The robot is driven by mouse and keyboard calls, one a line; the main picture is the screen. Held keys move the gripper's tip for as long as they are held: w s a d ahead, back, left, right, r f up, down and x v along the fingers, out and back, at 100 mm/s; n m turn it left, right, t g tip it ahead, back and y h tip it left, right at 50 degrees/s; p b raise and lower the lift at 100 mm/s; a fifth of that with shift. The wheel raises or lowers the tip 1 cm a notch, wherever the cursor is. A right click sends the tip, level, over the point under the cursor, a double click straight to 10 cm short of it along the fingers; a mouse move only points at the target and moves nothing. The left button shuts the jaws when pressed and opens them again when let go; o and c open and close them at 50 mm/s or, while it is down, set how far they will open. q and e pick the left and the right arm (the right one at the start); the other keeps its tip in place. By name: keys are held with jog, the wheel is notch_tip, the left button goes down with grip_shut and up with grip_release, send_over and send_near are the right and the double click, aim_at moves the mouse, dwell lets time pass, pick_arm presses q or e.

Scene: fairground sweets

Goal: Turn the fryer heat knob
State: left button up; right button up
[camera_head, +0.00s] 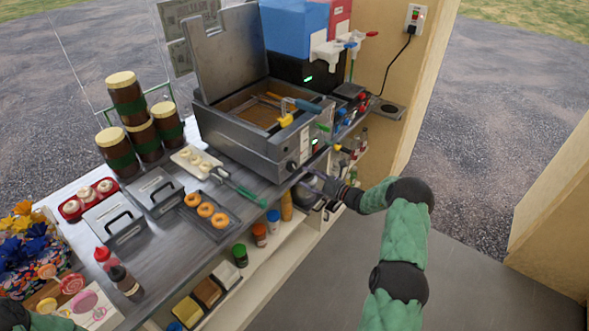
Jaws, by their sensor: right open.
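The fryer (232,143) is a grey metal box with its lid raised, on the counter at the upper middle. A small dark round knob (292,166) shows on its front face, near a green light. My right gripper (318,178) is open just in front of and to the right of the knob, small and partly lost against the dark things behind it. I cannot tell whether it touches the fryer front. Only a bit of my left arm shows at the lower left corner; its gripper is out of view.
Tongs (240,188) lie by a tray of doughnuts (224,236). Brown jars (118,150) are stacked at the left. A drinks machine (296,30) stands behind the fryer. Shelves with bottles sit under the counter edge. The floor at the lower right is clear.

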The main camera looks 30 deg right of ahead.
aim_at(295, 168)
jog(key=b+x, duration=0.1)
jog(key=x, duration=0.5)
jog(key=shift+w+a, duration=0.1)
jog(key=shift+w, duration=0.2)
jog(key=c, duration=1.1)
